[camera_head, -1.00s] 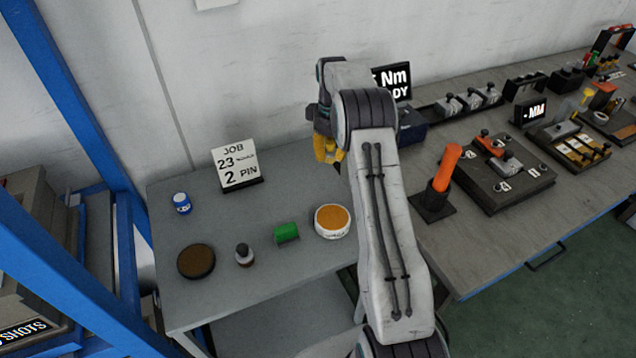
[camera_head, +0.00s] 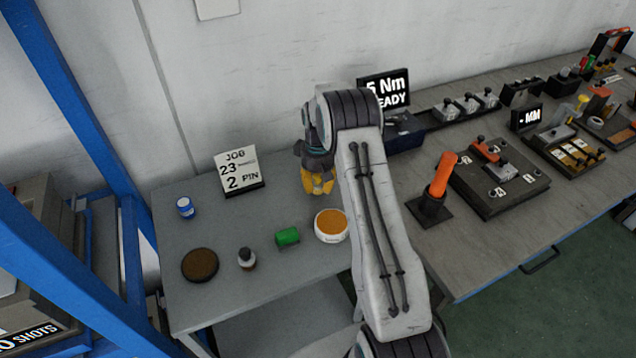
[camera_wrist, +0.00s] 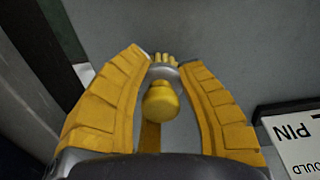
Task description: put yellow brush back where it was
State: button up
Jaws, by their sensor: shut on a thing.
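My gripper (camera_wrist: 163,75) is shut on the yellow brush (camera_wrist: 160,102). In the wrist view the brush's rounded yellow handle end, grey collar and yellow bristles show between the yellow fingers. In the head view my gripper (camera_head: 318,184) hangs above the grey table (camera_head: 210,295), behind the round tub with an orange top (camera_head: 331,224). The brush cannot be made out in the head view.
On the grey table are a blue bottle (camera_head: 185,207), a brown disc (camera_head: 200,265), a small dark-capped bottle (camera_head: 247,259), a green cylinder (camera_head: 288,237) and a job sign (camera_head: 240,171). A torque display (camera_head: 385,92) stands right.

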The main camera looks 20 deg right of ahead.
jog(key=shift+f, duration=0.4)
jog(key=shift+f, duration=0.15)
jog(key=o, duration=1.1)
